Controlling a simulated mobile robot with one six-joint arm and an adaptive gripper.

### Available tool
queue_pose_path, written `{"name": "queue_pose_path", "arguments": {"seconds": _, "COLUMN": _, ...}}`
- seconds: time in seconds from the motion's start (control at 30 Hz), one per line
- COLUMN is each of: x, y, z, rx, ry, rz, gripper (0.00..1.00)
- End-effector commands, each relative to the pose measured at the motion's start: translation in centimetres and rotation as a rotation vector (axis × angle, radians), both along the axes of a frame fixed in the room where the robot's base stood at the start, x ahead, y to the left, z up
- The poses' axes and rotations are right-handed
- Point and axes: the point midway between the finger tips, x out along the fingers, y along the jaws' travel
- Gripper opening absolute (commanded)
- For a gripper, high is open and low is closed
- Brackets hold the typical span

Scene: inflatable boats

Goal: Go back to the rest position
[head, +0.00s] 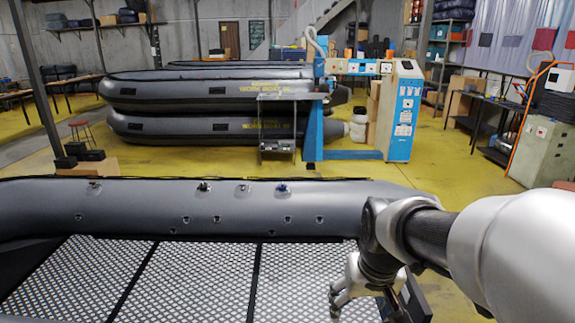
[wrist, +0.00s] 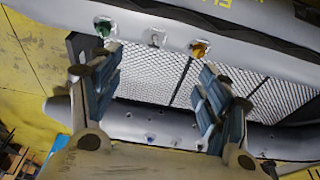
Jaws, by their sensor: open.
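My gripper (head: 343,292) hangs over the right part of the grey inflatable boat (head: 140,207) in the head view. In the wrist view my gripper (wrist: 145,58) has its two fingers spread wide, with nothing held between them. Past the fingers, a boat tube (wrist: 255,42) carries a green fitting (wrist: 103,27), a pale fitting (wrist: 155,39) and an orange fitting (wrist: 200,48). The boat's perforated floor (wrist: 150,75) shows between the fingers, apart from them.
Stacked grey boats (head: 215,90) lie behind, beside a blue and white machine (head: 404,112). A small stool (head: 82,130) and dark boxes (head: 80,152) stand at left. An orange-framed cart (head: 538,150) is at right. Yellow floor (head: 450,165) is open between.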

Motion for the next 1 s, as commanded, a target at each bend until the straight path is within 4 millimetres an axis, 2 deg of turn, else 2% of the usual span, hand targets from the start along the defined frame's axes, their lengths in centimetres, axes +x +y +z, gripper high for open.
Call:
{"name": "queue_pose_path", "arguments": {"seconds": 0.03, "x": -2.0, "y": 0.0, "z": 1.5, "rx": 0.0, "ry": -0.025, "rz": 0.0, "gripper": 0.7}}
{"name": "queue_pose_path", "arguments": {"seconds": 0.2, "x": -8.7, "y": 0.0, "z": 4.3, "rx": -0.001, "ry": -0.081, "rz": 0.002, "gripper": 0.7}}
{"name": "queue_pose_path", "arguments": {"seconds": 0.4, "x": -15.1, "y": 0.0, "z": 4.9, "rx": -0.002, "ry": -0.135, "rz": 0.003, "gripper": 0.7}}
{"name": "queue_pose_path", "arguments": {"seconds": 0.5, "x": -17.0, "y": 0.0, "z": 4.6, "rx": -0.002, "ry": -0.149, "rz": 0.003, "gripper": 0.7}}
{"name": "queue_pose_path", "arguments": {"seconds": 0.67, "x": -18.2, "y": 0.0, "z": 4.4, "rx": -0.003, "ry": -0.16, "rz": 0.003, "gripper": 0.7}}
{"name": "queue_pose_path", "arguments": {"seconds": 1.0, "x": -18.2, "y": 0.0, "z": 4.4, "rx": -0.003, "ry": -0.159, "rz": 0.003, "gripper": 0.7}}
